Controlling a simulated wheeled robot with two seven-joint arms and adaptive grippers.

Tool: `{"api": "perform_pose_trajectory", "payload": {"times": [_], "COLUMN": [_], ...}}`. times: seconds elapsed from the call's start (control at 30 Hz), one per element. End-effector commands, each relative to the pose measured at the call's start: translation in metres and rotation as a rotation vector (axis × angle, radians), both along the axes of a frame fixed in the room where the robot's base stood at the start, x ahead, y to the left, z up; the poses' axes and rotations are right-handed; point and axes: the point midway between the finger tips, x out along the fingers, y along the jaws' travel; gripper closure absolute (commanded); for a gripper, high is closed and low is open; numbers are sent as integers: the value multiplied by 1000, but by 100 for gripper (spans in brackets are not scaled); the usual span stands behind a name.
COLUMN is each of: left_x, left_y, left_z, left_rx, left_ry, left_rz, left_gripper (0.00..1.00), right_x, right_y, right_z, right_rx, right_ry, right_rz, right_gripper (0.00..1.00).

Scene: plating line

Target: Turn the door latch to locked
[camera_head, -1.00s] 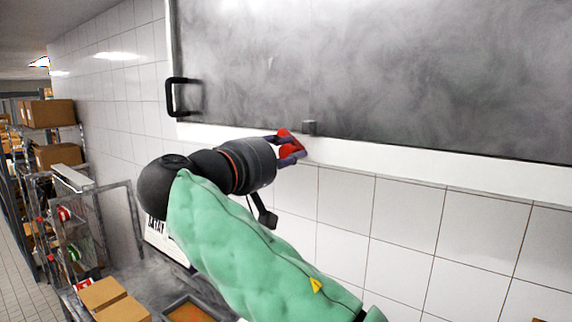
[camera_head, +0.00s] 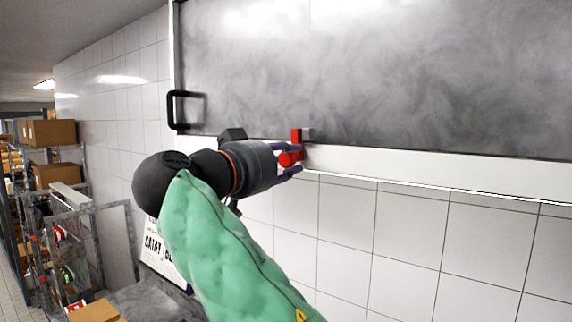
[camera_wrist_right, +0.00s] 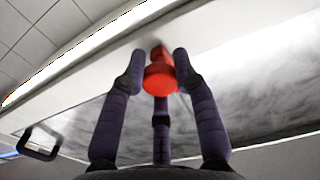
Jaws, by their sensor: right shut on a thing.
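The red door latch (camera_head: 296,137) sits on the white lower frame of the grey door. Its arm points up and lies beside a small grey block (camera_head: 309,134) at the door's bottom edge. My right gripper (camera_head: 291,160) is shut on the latch's round red knob. In the right wrist view the red latch (camera_wrist_right: 161,75) is between the purple fingers of my gripper (camera_wrist_right: 156,80). The fingers hide part of the latch in the head view. My left gripper is not in view.
The grey door (camera_head: 400,75) has a black handle (camera_head: 175,110) at its left. White tiled wall (camera_head: 405,240) is below the frame. A rack with boxes (camera_head: 52,133) stands at the far left.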

Motion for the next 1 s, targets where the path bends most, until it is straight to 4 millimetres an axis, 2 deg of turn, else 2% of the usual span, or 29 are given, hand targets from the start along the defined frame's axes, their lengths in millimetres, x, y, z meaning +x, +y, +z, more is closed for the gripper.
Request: {"api": "perform_pose_trajectory", "payload": {"times": [0.3, 0.77, 0.8, 0.83, 0.87, 1.0], "left_x": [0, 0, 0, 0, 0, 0], "left_y": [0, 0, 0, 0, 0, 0], "left_z": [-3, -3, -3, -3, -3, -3], "left_rx": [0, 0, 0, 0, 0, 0], "left_ry": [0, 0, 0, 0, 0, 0], "left_rz": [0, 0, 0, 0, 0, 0], "left_gripper": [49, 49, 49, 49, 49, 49], "right_x": [0, 0, 0, 0, 0, 0], "right_y": [0, 0, 0, 0, 0, 0], "right_z": [-1, 0, 0, 0, 0, 0], "right_rx": [72, 81, 81, 81, 81, 80], "right_ry": [-51, -57, -57, -57, -57, -58], "right_rz": [0, 0, 0, 0, 0, 0], "right_gripper": [100, 100, 62, 53, 46, 46]}}
